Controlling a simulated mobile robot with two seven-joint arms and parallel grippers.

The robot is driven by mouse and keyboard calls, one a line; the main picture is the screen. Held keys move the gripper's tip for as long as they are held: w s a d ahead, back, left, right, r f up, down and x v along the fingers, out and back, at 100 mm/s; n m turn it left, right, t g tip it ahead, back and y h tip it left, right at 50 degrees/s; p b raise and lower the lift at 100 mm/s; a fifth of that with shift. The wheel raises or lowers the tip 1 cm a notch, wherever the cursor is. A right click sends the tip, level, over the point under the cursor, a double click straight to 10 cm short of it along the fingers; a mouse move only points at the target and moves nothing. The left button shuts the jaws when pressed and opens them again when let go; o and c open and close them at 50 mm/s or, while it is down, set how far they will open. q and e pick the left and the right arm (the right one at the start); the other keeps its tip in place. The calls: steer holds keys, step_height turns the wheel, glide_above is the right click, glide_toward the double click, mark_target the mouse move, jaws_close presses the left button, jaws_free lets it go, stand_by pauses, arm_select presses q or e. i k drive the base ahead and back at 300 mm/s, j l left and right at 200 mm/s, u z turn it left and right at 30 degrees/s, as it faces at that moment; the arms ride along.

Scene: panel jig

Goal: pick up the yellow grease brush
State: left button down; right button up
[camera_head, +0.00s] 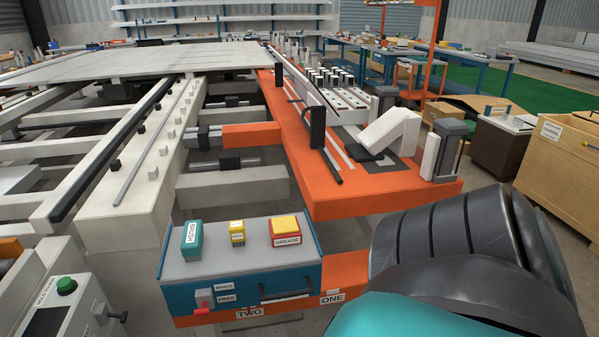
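A small yellow block (237,233) with a label too small to read stands on the grey top of the blue and orange box (205,268) in front. It may be the yellow grease brush; I cannot tell for sure. To its left stands a teal block (191,242) whose label seems to read BRUSH. To its right is a red block with a yellow top (286,229), labelled GREASE. The three stand apart. Neither of my grippers is in view; only a large black and teal part of my arm fills the lower right.
Behind the box stands an orange bench (335,196) with a white tilted block (390,131) and dark posts. A pale frame (120,205) is at the left. A control panel with a green button (66,286) is at the lower left. Wooden crates (560,165) stand at the right.

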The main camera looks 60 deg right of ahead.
mark_target(237, 230)
steer(key=z, duration=1.55)
steer(key=u, duration=1.9)
steer(key=z, duration=1.9)
